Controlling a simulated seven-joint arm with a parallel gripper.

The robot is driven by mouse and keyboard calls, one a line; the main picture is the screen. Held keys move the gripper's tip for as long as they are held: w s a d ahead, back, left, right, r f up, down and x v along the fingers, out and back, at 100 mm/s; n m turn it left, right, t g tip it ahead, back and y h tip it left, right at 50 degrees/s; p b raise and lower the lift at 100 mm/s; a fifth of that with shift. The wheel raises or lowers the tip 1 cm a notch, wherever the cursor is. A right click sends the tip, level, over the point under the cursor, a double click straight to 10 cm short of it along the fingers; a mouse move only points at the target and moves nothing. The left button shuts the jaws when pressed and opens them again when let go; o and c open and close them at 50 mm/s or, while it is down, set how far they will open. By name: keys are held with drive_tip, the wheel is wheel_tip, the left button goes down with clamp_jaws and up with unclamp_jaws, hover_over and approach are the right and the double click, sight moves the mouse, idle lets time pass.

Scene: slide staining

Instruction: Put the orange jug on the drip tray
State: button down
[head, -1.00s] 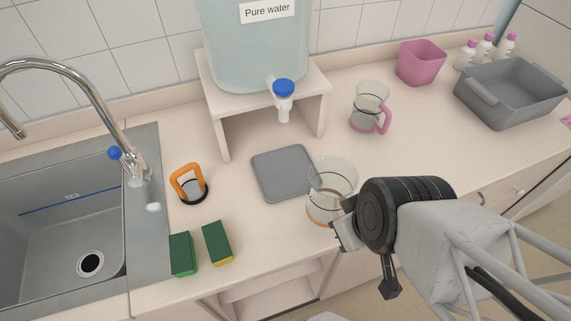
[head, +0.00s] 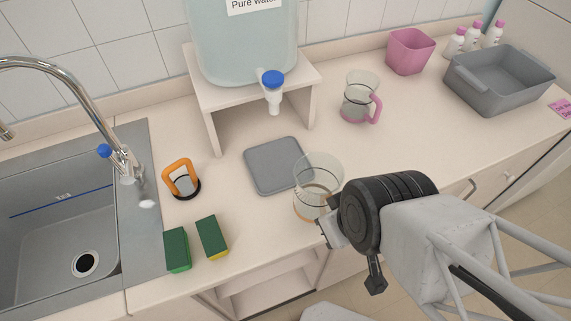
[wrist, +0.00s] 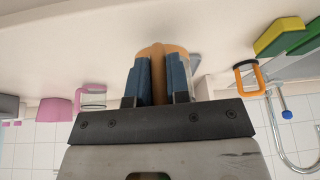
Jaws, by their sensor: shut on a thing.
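The jug is a clear glass vessel (head: 318,170) with a dark ring and an orange tint low down. It stands upright beside the drip tray's front right corner and overlaps that corner in the head view; whether it touches the counter is unclear. The drip tray (head: 270,168) is a flat grey square on the counter in front of the water stand. My gripper (head: 325,228) is at the jug's near side. In the wrist view my gripper (wrist: 158,80) has its blue pads shut on the jug's orange-tan handle (wrist: 157,52). The jug's body is mostly hidden there.
A water tank (head: 243,50) with a blue tap (head: 273,80) stands behind the tray. A pink-handled jug (head: 359,100) stands to the right. An orange-handled item (head: 180,176) and sponges (head: 211,238) lie left, near the sink (head: 50,225). The tray is empty.

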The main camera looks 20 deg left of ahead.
drive_tip(key=w+a, duration=1)
drive_tip(key=a, duration=0.3)
drive_tip(key=shift+w+a, duration=0.15)
drive_tip(key=shift+a, duration=0.05)
idle(0.4)
drive_tip(key=shift+f, duration=1.75)
drive_tip(key=shift+f, duration=0.15)
drive_tip(key=c, duration=1.1)
unclamp_jaws()
drive_tip(key=v, duration=1.2)
drive_tip(key=shift+w+d, duration=0.1)
drive_tip(key=shift+d, duration=0.05)
